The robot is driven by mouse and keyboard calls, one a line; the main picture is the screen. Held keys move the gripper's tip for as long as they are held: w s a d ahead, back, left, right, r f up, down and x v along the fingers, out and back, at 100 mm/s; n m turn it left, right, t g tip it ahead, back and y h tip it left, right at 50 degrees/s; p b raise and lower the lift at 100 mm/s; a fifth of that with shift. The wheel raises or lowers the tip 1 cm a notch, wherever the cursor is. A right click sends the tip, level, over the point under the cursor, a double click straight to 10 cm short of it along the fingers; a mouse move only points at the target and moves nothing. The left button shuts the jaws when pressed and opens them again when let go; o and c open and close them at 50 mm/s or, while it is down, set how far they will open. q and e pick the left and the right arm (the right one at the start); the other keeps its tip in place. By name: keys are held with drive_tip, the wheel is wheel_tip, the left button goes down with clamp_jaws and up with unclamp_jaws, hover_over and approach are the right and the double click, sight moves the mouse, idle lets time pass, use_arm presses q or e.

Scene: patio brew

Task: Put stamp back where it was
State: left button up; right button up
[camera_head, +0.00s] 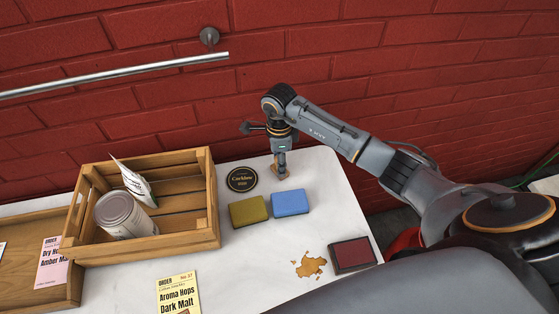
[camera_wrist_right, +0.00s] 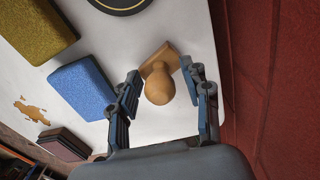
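The wooden stamp (camera_wrist_right: 160,88) stands on the white table near its far right edge, with its round knob towards the camera and its square base beyond. In the head view its tan base (camera_head: 279,173) shows just below my right gripper (camera_head: 281,160). In the right wrist view my right gripper (camera_wrist_right: 161,76) is open, one finger on each side of the stamp's knob, with visible gaps. A dark red ink pad (camera_head: 352,254) lies near the front right edge of the table. My left gripper is not in view.
A brown stain (camera_head: 310,264) lies by the ink pad. A wooden crate (camera_head: 210,207) holds a can and a packet. A brick wall (camera_head: 300,60) stands behind.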

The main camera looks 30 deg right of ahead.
drive_tip(key=shift+r, duration=0.6)
wheel_tip(320, 180, up, 11)
drive_tip(key=b, duration=0.2)
drive_tip(key=shift+d, duration=0.1)
